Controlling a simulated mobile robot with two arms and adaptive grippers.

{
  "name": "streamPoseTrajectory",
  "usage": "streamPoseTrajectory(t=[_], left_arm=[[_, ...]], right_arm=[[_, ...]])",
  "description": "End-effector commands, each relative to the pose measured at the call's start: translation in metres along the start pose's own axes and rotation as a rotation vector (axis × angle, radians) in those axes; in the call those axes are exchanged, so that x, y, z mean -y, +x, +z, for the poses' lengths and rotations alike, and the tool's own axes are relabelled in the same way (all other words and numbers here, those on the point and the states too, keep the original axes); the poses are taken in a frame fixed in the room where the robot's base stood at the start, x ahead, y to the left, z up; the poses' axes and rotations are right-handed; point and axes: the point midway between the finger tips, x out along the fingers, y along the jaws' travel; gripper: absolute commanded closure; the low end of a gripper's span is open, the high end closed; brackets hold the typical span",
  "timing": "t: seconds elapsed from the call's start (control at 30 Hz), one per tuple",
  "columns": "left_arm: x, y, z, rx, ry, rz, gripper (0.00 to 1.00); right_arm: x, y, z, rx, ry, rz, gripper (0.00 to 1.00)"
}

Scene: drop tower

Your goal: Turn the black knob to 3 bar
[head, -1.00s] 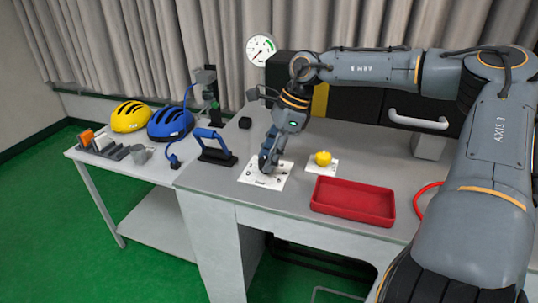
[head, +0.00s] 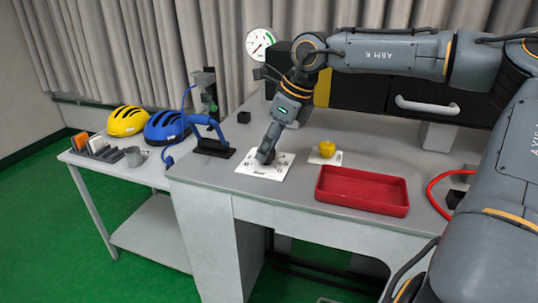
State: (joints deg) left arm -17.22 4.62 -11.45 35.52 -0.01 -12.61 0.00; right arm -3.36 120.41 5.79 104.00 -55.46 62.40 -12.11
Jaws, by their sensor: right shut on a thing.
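My right gripper (head: 266,156) points down at a white dial card (head: 277,172) on the grey bench, and its fingers are shut on the black knob there. The fingers cover most of the knob, so its pointer cannot be read. The card has printed marks and the word "Bar". A round white pressure gauge (head: 261,43) with a green band hangs at the back, above the bench; its needle is too small to read surely. My left gripper is not in view.
A yellow knob-like thing (head: 327,149) sits on a smaller white card right of the dial. A red tray (head: 362,190) lies at the front right. A blue-handled device (head: 211,141) stands left of the dial. Yellow (head: 127,121) and blue (head: 167,126) helmets rest on the side table.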

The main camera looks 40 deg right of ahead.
Motion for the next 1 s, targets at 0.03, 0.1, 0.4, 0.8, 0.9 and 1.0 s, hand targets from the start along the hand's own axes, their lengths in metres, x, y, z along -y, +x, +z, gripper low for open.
streamPoseTrajectory(t=[0.03,0.1,0.4,0.8,0.9,1.0], left_arm=[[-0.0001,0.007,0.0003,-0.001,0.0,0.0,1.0],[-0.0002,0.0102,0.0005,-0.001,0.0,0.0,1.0],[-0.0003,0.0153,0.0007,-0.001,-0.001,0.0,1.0],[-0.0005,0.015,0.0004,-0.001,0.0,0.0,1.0],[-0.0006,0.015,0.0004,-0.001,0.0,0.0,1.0],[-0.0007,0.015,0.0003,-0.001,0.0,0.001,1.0]], right_arm=[[-0.0004,0.0035,-0.0019,-0.002,0.018,-0.009,0.92],[-0.0006,0.0031,-0.0018,-0.003,0.044,-0.018,0.92],[-0.0012,0.0011,-0.001,-0.004,0.096,-0.037,0.92],[-0.0012,0.0007,-0.0009,-0.005,0.097,-0.037,0.5],[-0.0011,0.0006,-0.0008,-0.004,0.097,-0.037,0.37],[-0.001,0.0005,-0.0006,-0.003,0.096,-0.037,0.37]])
